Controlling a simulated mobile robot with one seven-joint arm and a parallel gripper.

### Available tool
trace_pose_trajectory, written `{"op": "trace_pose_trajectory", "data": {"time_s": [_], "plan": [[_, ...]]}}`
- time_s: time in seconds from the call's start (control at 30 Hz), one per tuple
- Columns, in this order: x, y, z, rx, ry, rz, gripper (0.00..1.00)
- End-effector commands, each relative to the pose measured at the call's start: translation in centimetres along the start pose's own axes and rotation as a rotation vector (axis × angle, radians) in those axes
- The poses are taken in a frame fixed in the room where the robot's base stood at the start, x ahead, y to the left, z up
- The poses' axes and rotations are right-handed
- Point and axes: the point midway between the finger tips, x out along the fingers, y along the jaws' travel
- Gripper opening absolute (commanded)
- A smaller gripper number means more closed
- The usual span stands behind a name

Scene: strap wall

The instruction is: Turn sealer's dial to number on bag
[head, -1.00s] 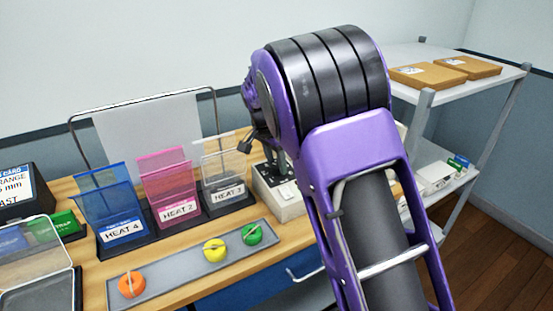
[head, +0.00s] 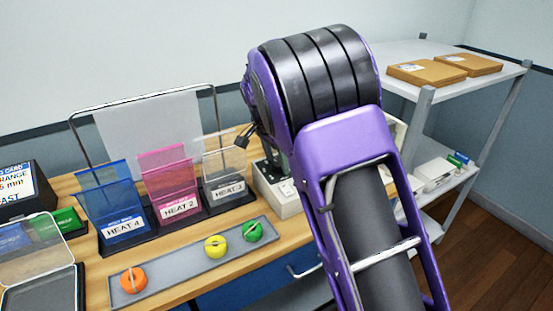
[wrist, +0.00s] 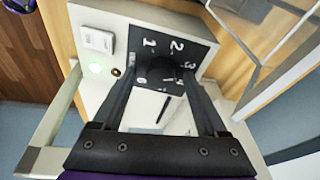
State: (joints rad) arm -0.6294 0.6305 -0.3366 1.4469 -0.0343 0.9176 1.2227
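The sealer (head: 280,203) is a pale box at the back of the bench, partly behind my arm. In the wrist view its white top (wrist: 95,20) carries a black number plate (wrist: 140,32) with 1, 2 and 3 readable. The dark dial (wrist: 154,70) sits on this plate; its exact setting is unclear. My gripper (wrist: 157,80) is open, with its two dark fingers apart on either side of the dial. Whether they touch it cannot be told. Three bags stand in holders: blue HEAT 4 (head: 108,200), pink HEAT 2 (head: 168,178) and clear HEAT 3 (head: 225,165).
A grey tray (head: 180,268) at the bench front holds an orange knob (head: 133,280), a yellow one (head: 215,246) and a green one (head: 253,231). A shelf (head: 425,55) with cardboard boxes stands at the right.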

Motion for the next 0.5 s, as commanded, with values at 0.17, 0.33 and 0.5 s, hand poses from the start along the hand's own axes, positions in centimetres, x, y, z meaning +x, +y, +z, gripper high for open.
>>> {"op": "trace_pose_trajectory", "data": {"time_s": [0.17,0.33,0.5], "plan": [[0.0,0.0,0.0,0.0,0.0,-0.001,0.75],[-0.6,-0.1,0.0,0.0,0.0,-0.002,0.75],[-3.4,-0.1,0.0,0.0,0.0,-0.006,0.75]]}}
